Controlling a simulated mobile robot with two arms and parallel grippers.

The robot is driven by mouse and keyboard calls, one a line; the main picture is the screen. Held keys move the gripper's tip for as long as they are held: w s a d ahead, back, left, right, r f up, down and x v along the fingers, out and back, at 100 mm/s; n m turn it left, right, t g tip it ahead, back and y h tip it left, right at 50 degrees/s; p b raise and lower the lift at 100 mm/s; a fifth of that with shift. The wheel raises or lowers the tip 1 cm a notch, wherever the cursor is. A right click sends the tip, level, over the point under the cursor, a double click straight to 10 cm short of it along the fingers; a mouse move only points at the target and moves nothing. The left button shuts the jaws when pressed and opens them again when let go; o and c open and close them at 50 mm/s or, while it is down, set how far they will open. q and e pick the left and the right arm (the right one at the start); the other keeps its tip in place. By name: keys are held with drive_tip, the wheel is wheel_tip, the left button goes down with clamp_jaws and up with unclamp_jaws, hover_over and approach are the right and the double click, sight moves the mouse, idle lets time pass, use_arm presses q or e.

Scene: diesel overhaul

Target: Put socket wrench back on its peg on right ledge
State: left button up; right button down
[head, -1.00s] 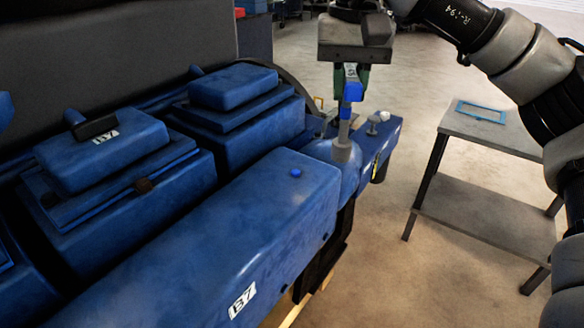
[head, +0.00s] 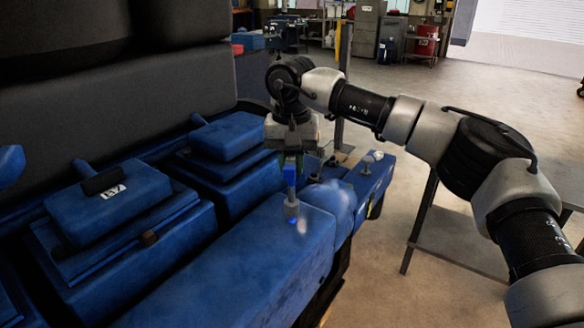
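My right gripper (head: 290,158) points down and is shut on the upper end of the socket wrench, a tool with a blue middle (head: 290,178) and a grey socket end (head: 292,209). The wrench hangs upright over the long blue engine cover. A small blue spot (head: 291,246), perhaps a bolt head, shows on the cover below it; I cannot tell the exact gap. The blue ledge (head: 366,187) at the cover's far right end carries small grey upright fittings (head: 368,162); I cannot tell which is the wrench's peg. My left gripper is out of view.
The blue cover (head: 215,270) runs across the lower middle. Blue blocks with lids (head: 108,195) stand to its left, below a dark grey engine body (head: 185,90). A grey table (head: 455,240) stands at right, partly behind my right arm. Open floor lies beyond.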

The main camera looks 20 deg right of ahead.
wheel_tip(320, 180, down, 2)
drive_tip(key=shift+p, duration=0.75)
drive_tip(key=shift+s+f, duration=0.1)
drive_tip(key=shift+f, duration=0.2)
drive_tip(key=c, duration=1)
unclamp_jaws()
drive_tip(key=shift+f, duration=0.1)
drive_tip(key=shift+f, duration=0.15)
wheel_tip(320, 180, up, 5)
drive_tip(key=b, duration=0.4)
drive_tip(key=shift+s+f, duration=0.1)
drive_tip(key=shift+s, duration=0.05)
wheel_tip(320, 180, up, 6)
hover_over(293, 203)
